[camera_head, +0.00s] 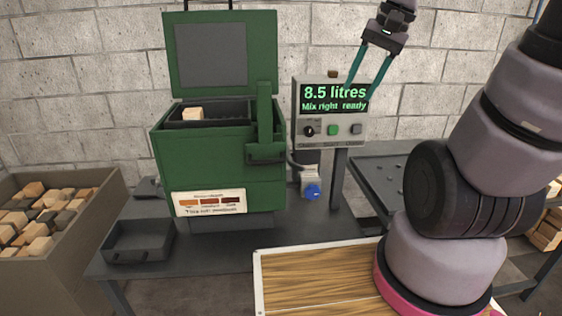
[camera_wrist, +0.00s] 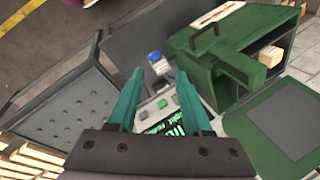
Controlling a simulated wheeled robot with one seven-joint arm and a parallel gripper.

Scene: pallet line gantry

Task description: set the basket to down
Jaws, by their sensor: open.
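A green tank (camera_head: 215,165) with its lid (camera_head: 222,50) raised stands on the dark bench. A dark basket (camera_head: 228,112) sits high in its opening, with a wooden block (camera_head: 193,113) at its left end. The basket's depth is hidden.
The control box (camera_head: 332,110) reads "8.5 litres, Mix right ready". A blue knob (camera_head: 312,191) sits below it. A wooden-topped surface (camera_head: 310,275) lies in front, a crate of blocks (camera_head: 95,178) left, a small dark tray (camera_head: 138,242) near it, and a perforated dark tray (camera_head: 385,170) right.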

